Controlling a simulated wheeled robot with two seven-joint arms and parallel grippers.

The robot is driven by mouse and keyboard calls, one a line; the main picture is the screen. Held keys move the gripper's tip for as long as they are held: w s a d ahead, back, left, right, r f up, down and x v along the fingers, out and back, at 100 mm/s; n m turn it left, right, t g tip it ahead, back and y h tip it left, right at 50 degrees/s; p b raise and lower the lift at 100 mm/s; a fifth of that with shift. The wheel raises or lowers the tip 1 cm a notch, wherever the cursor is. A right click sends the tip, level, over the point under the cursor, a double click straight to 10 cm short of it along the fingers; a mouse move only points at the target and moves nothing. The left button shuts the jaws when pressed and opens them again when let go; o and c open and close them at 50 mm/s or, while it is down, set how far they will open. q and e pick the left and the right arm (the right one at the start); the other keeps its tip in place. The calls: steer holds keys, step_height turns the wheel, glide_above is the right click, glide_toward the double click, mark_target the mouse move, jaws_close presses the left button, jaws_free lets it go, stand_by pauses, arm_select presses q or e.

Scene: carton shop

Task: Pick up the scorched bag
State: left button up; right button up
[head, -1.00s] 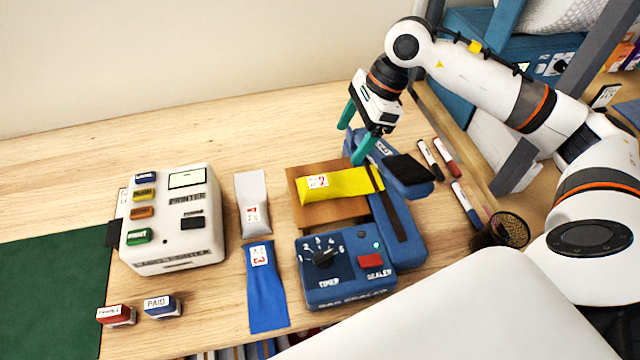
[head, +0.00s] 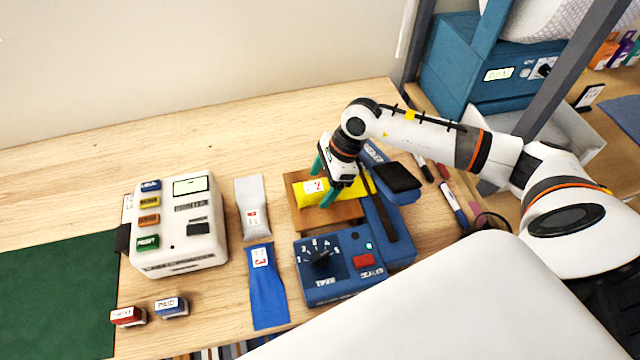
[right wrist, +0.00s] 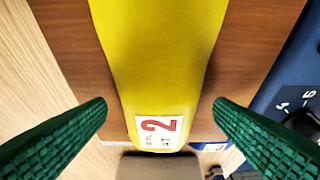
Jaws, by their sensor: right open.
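A yellow bag (head: 354,188) with a white label marked 2 lies on a brown wooden block (head: 322,217), its right end at the blue bag sealer (head: 385,232). No bag shows a clear scorch mark; the yellow bag's far end is partly hidden. My right gripper (head: 323,183) is open above the yellow bag. In the right wrist view its green fingers stand on either side of the yellow bag (right wrist: 155,60), apart from it. A grey bag (head: 250,192) and a blue bag (head: 266,300) lie to the left. My left gripper is out of view.
A white printer (head: 180,252) with coloured stamps on top stands left, with two more stamps in front. Markers and a mesh pen cup (head: 492,222) are at the right. A green mat (head: 55,295) covers the left end. The table behind is clear.

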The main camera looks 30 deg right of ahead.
steer(key=c, duration=1.1)
